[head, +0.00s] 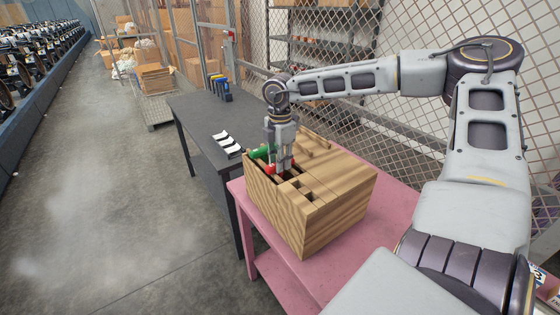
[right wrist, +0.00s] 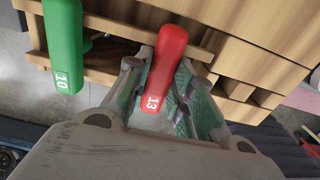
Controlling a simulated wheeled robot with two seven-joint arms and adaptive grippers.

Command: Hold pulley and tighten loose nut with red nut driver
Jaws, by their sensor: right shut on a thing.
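The red nut driver (right wrist: 165,62), marked 13 on its handle, is between the fingers of my right gripper (right wrist: 158,95) in the right wrist view. The fingers are closed around its handle. In the head view my right gripper (head: 283,165) points down into the wooden tool box, and a bit of the red handle (head: 270,169) shows beside it. The driver's shaft is hidden. A green nut driver (right wrist: 63,45), marked 10, stands to the left of the red one, apart from the gripper. No pulley or loose nut can be made out. My left gripper is not in view.
The wooden box (head: 340,200) with slots stands on a pink table (head: 262,258). A dark table (head: 195,108) behind it holds blue and yellow items (head: 219,86) and white pieces (head: 227,145). A mesh fence (head: 420,30) stands behind my arm.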

